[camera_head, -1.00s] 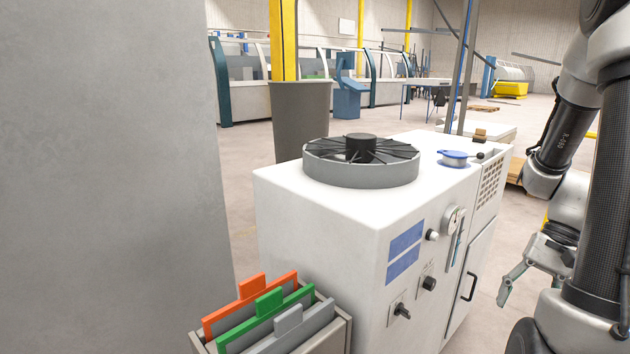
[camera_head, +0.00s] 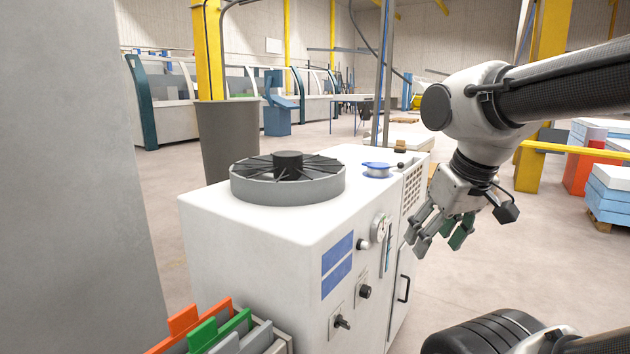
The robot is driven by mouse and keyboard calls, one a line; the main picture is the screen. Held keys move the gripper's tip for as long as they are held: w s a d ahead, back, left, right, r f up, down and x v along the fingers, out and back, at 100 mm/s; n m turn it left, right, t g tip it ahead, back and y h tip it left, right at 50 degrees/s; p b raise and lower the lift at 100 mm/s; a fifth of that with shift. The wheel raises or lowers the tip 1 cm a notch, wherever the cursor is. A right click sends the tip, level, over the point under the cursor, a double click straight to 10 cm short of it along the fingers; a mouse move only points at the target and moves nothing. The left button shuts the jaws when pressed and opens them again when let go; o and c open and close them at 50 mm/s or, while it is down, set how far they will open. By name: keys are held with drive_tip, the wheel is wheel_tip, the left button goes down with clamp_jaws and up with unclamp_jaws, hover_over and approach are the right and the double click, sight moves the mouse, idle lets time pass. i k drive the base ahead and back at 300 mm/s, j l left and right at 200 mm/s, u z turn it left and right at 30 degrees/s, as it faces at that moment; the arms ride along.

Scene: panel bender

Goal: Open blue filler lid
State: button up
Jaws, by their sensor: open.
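The blue filler lid (camera_head: 376,166) is a small round cap lying flat on the top right of the white machine (camera_head: 258,250). A small dark knob (camera_head: 400,165) is at its right side. The lid looks closed. My gripper (camera_head: 432,243) hangs to the right of the machine, fingers pointing down and left. It is open and empty, lower in the picture than the lid and apart from it.
A round black fan in a grey ring (camera_head: 288,178) stands on the machine's top, left of the lid. The front has a gauge, knobs and a door handle (camera_head: 403,288). A grey bin (camera_head: 228,140) stands behind. A rack with coloured folders (camera_head: 210,330) is at the lower left. Pallets (camera_head: 606,190) stand at right.

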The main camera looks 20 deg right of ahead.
sight(371, 164)
drive_tip(key=i+l+u, duration=0.15)
drive_tip(key=i+l, duration=0.2)
drive_tip(key=i+l+u, duration=0.1)
drive_tip(key=i+l, duration=0.2)
drive_tip(key=l, duration=0.35)
